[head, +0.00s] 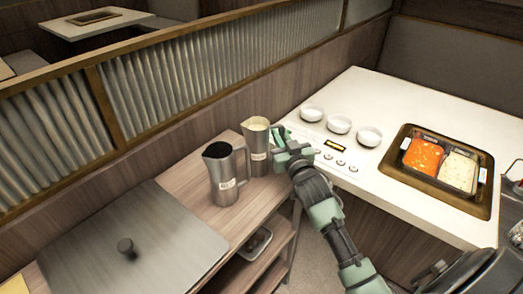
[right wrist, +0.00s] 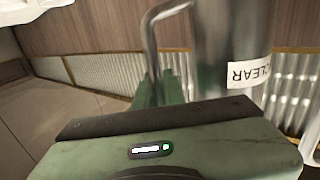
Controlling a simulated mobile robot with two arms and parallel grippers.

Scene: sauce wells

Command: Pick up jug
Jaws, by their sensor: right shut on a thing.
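A metal jug with pale contents (head: 256,150) stands upright on the wooden side shelf beside the white table. My right gripper (head: 280,142) is at its right side, shut on its handle. In the right wrist view the handle (right wrist: 151,45) runs down to the green fingers (right wrist: 158,92), beside the jug's metal body (right wrist: 222,50), which has a label reading CLEAR. A second metal jug with dark contents (head: 222,178) stands nearer, apart from my gripper. My left gripper is out of view.
The white table (head: 360,95) holds several white bowls, including one (head: 339,124), and a control panel (head: 334,148). A tray with orange and pale food (head: 440,163) sits in a brown recess. A flat metal lid (head: 160,240) lies at front left. A ribbed partition (head: 215,70) runs behind the jugs.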

